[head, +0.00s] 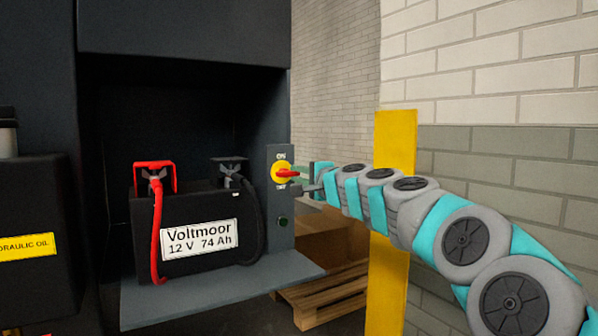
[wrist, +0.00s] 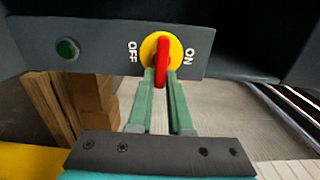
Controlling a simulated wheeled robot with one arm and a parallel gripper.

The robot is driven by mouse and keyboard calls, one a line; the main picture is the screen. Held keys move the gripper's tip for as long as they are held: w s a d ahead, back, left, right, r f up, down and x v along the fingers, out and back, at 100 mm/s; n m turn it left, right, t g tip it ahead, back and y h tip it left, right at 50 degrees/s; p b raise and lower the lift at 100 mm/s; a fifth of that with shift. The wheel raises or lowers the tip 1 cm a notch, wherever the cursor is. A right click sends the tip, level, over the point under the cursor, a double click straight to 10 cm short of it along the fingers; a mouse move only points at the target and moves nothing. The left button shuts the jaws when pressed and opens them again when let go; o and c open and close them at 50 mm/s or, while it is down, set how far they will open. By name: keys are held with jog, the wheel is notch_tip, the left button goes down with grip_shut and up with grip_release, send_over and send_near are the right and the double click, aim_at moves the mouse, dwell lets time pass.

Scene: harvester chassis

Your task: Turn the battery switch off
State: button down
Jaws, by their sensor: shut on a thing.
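The battery switch is a red handle on a yellow round plate (head: 275,169), set on a dark panel. ON is marked above it and OFF below. In the wrist view the yellow plate (wrist: 149,45) has OFF to its left and ON to its right. The red handle (wrist: 162,52) stands upright in that picture, pointing at neither label; in the head view the handle (head: 289,174) lies about level. My gripper (wrist: 161,74) has its two green fingers shut on the handle's near end. In the head view my gripper (head: 303,178) reaches in from the right.
A Voltmoor battery (head: 200,240) with red and black cables sits on a grey shelf (head: 230,290) left of the switch. A green button (head: 283,221) is below the switch. A yellow post (head: 392,250) stands behind my arm, and a wooden pallet (head: 325,295) lies low behind.

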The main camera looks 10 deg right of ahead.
jog(key=shift+a+f, duration=0.35)
jog(key=shift+a, duration=0.1)
jog(key=c, duration=1)
grip_release()
jog(key=shift+a, duration=0.2)
jog(key=shift+c, duration=0.2)
jog(key=shift+o, duration=1)
jog(key=shift+d+r, duration=0.25)
jog(key=shift+d, duration=0.05)
jog(key=shift+s+d, duration=0.25)
jog(key=shift+s, duration=0.1)
jog(key=v, duration=0.7)
jog(key=shift+b, duration=0.35)
jog(key=shift+a, duration=0.15)
